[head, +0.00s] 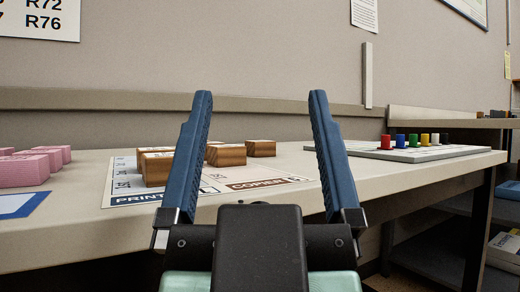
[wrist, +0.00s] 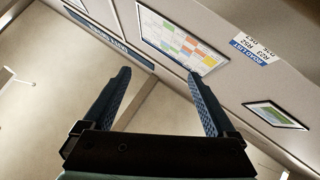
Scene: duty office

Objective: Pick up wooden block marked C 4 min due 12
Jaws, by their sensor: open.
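Several wooden blocks stand on a printed mat (head: 124,191) on the table in the head view. One wooden block (head: 262,148) is at the back right, another (head: 226,155) sits in the middle between my fingers, and one (head: 157,170) is at the left. Their markings cannot be read from here, so I cannot tell which is C 4 min due 12. My gripper (head: 261,95) is open and empty, its blue fingers pointing up in front of the table. In the wrist view my gripper (wrist: 163,78) is open with only walls and ceiling beyond it.
Pink blocks (head: 30,168) and a blue-edged sheet (head: 18,205) lie on the table (head: 90,229) at the left. A board (head: 425,154) with several coloured pegs is at the right. A wall ledge runs behind. A lower shelf stands at the far right.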

